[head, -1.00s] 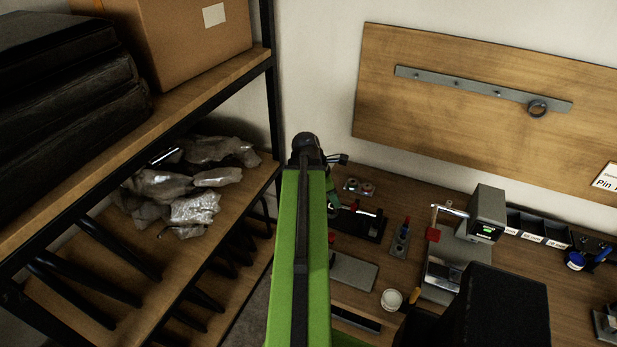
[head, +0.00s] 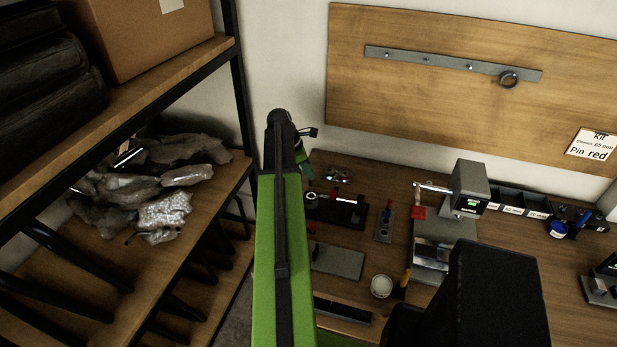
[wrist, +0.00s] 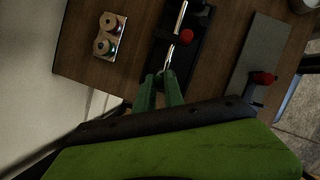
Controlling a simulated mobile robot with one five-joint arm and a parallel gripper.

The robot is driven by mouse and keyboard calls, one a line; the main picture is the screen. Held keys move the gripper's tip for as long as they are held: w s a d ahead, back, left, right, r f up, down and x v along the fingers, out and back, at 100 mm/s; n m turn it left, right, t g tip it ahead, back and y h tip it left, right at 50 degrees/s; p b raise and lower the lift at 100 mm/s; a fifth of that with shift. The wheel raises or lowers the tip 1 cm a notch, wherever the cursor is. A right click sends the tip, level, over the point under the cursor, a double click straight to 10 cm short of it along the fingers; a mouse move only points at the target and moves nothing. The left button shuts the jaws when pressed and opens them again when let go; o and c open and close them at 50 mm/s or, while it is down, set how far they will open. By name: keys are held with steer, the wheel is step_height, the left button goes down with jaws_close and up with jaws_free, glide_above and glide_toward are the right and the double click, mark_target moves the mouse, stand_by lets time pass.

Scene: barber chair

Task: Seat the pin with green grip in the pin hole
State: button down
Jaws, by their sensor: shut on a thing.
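My gripper (wrist: 160,78) is shut, its two green fingers nearly together. A bright metal piece (wrist: 170,60) shows at the fingertips; it appears to be the shaft of the held pin, whose green grip I cannot tell apart from the fingers. In the head view my gripper (head: 307,178) is partly hidden behind my arm, at the left end of the black holder (head: 348,215). The holder also shows in the wrist view (wrist: 200,55), with a red knob (wrist: 187,36) and a metal rod (wrist: 181,14) on it. I cannot make out the pin hole.
A board with two round pieces (wrist: 107,38) lies beside the holder. A shelf with wrapped parts (head: 150,185) is at left. A wall sign (head: 592,145) reads "Pin red".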

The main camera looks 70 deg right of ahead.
stand_by(0.3)
step_height(320, 180, down, 6)
steer(key=b, duration=0.5)
steer(key=shift+r+b, duration=0.1)
steer(key=shift+b, duration=0.3)
steer(key=shift+f+b, duration=1.95)
stand_by(0.6)
steer(key=c, duration=1.4)
jaws_free()
steer(key=shift+o, duration=0.2)
steer(key=shift+r, duration=0.1)
